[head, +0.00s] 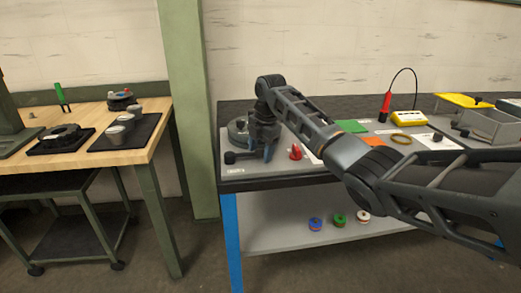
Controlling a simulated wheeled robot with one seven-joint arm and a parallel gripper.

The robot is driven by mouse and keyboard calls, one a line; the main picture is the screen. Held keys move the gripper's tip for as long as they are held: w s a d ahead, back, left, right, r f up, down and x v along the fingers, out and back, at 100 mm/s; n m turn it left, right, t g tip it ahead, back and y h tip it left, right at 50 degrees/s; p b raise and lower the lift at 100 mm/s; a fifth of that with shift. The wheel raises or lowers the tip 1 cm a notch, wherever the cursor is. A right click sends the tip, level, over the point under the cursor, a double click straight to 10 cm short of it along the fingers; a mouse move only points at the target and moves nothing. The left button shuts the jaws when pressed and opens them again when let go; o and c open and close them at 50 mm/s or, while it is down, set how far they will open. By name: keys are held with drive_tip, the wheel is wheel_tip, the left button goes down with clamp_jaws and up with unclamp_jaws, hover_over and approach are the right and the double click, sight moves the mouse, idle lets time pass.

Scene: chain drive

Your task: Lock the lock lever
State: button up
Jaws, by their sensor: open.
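My gripper (269,152) points down over the left front of the grey-topped bench (228,178). The jaws are open and seem empty. A round grey metal part (238,130) sits just left of and behind the gripper, partly covered by it. A dark rod with a round knob (230,157) sticks out to the left, low beside the gripper; it may be the lock lever, but I cannot tell for sure. A small red part (295,152) stands just right of the gripper. I cannot tell whether a finger touches any of these.
My arm crosses the bench's right half. Behind it lie a green sheet (351,126), a yellow device (409,117) with a red probe (386,104), and a metal tray (490,125). Several spools, one green (339,219), sit on the lower shelf. A wooden table (82,115) stands left.

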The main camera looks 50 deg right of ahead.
drive_tip(key=shift+r, duration=0.1)
drive_tip(key=r, duration=0.2)
drive_tip(key=s+r, duration=0.1)
drive_tip(key=r, duration=0.4)
drive_tip(key=shift+s+r, duration=0.25)
